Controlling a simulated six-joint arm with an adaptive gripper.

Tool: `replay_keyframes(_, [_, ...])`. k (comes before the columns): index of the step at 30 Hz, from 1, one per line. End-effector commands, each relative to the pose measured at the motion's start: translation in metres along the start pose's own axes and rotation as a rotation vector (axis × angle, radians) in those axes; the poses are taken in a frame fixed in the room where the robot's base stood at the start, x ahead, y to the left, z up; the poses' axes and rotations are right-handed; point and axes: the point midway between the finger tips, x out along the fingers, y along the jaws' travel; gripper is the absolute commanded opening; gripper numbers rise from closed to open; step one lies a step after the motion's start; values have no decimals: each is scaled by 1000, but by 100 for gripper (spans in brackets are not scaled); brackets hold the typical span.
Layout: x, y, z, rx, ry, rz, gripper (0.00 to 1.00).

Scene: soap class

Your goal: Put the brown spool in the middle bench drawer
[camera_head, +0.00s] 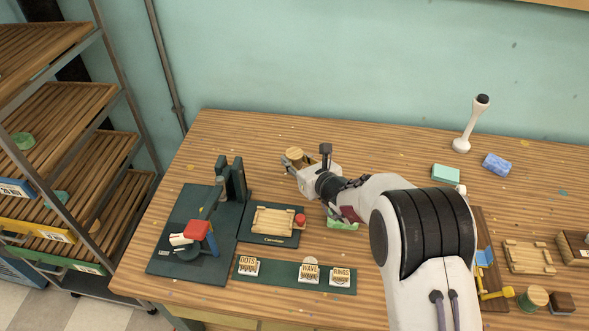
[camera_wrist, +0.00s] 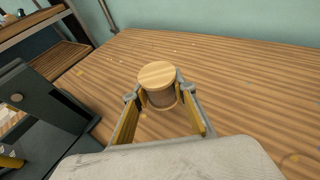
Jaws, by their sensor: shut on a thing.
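The brown spool (camera_wrist: 158,96) has a pale round wooden top and a darker brown middle. My gripper (camera_wrist: 158,98) is shut on it, with one finger on each side in the wrist view. In the head view, the spool (camera_head: 294,153) shows at the tip of my gripper (camera_head: 296,160), over the back part of the bench. Whether it touches the bench top is hard to tell. The middle bench drawer cannot be made out; only a pale strip (camera_head: 262,325) shows below the bench's front edge.
A dark green press (camera_head: 236,182) stands left of my gripper, beside a wooden mould (camera_head: 272,220) on a mat. Stamps (camera_head: 309,270) line the front. A second spool (camera_head: 533,298) stands front right. A white stand (camera_head: 462,143) is at the back right. The back left bench is clear.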

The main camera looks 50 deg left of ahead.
Motion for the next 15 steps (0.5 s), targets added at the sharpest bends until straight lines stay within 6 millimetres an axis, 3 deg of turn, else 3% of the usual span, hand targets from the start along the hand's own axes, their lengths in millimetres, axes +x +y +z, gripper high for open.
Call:
replay_keyframes(10, [1,0,-2,0,0,0,5])
replay_keyframes(15, [4,0,-13,2,2,0,5])
